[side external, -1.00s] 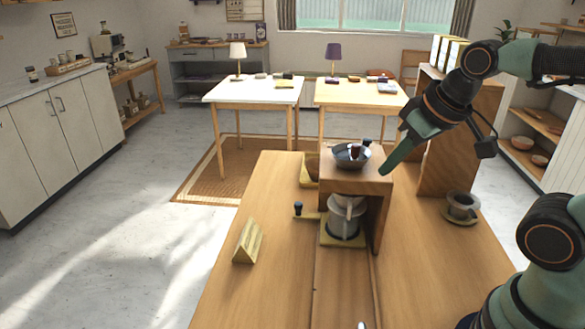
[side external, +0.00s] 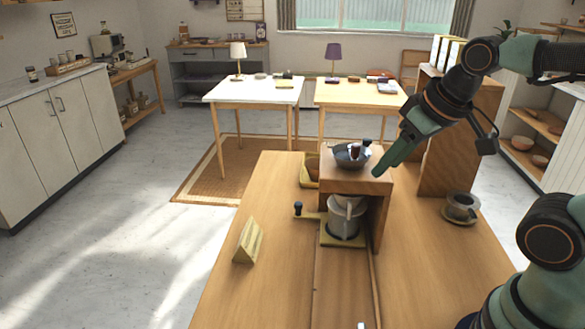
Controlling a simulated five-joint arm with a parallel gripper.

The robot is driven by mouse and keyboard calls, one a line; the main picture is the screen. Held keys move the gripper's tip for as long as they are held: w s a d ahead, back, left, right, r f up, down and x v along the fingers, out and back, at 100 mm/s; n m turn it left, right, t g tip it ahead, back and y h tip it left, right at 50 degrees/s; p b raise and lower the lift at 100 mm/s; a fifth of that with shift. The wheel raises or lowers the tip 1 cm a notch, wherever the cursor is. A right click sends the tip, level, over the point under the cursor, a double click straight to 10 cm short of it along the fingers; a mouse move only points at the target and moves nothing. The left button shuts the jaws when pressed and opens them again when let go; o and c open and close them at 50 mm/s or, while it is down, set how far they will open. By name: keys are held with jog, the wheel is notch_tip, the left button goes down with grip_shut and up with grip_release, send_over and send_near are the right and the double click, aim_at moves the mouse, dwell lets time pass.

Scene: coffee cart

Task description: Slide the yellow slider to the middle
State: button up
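The yellow slider (side external: 343,241) is a flat yellow base in a track on the wooden table, at the front opening of a wooden stand (side external: 350,176). A yellow arm with a dark knob (side external: 298,207) sticks out at its left. A grey-white pot (side external: 342,222) stands upright on the slider. A dark bowl-like dripper (side external: 350,157) sits on top of the stand. My gripper (side external: 379,171) points down and left at the stand's top right edge, beside the dripper. Its fingers look close together, but I cannot see any gap or whether they touch the stand.
A yellow wedge-shaped block (side external: 247,242) stands at the left. A grey cup (side external: 461,205) on a saucer is at the right. A yellow tray (side external: 309,181) with brown contents is left of the stand. The track in front of the slider is clear.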

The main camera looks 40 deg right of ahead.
jog(key=w+r+m+g, duration=0.2)
jog(key=w+r+m, duration=0.4)
jog(key=w+r, duration=0.3)
jog(key=m+g, duration=0.4)
jog(key=m, duration=0.8)
send_over(298, 203)
notch_tip(298, 203, down, 5)
notch_tip(298, 203, down, 27)
jog(key=shift+f, duration=0.15)
grip_shut()
dwell(0.9)
